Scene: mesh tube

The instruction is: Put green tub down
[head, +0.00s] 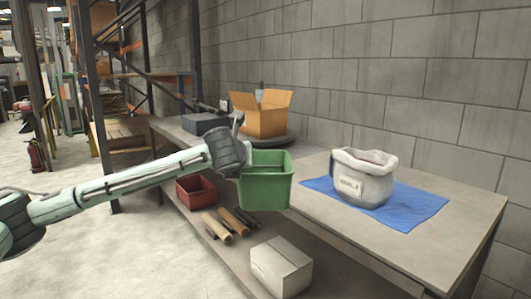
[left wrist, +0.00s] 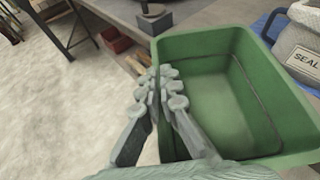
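The green tub (head: 265,190) is upright, open and empty at the table's front edge in the head view. It fills the right half of the left wrist view (left wrist: 225,95). My left gripper (head: 241,150) is at the tub's left side. In the left wrist view its fingers (left wrist: 165,88) are closed together over the tub's left wall, gripping it near the rim. The tub seems held up in front of the tabletop (head: 430,235); I cannot tell if it touches the edge. My right gripper is not in view.
A white sack (head: 363,185) stands on a blue cloth (head: 420,208) right of the tub. An open cardboard box (head: 262,118) and a dark box (head: 205,124) stand further back. A red bin (head: 196,191), rolls (head: 217,228) and a white box (head: 281,266) occupy the lower shelf.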

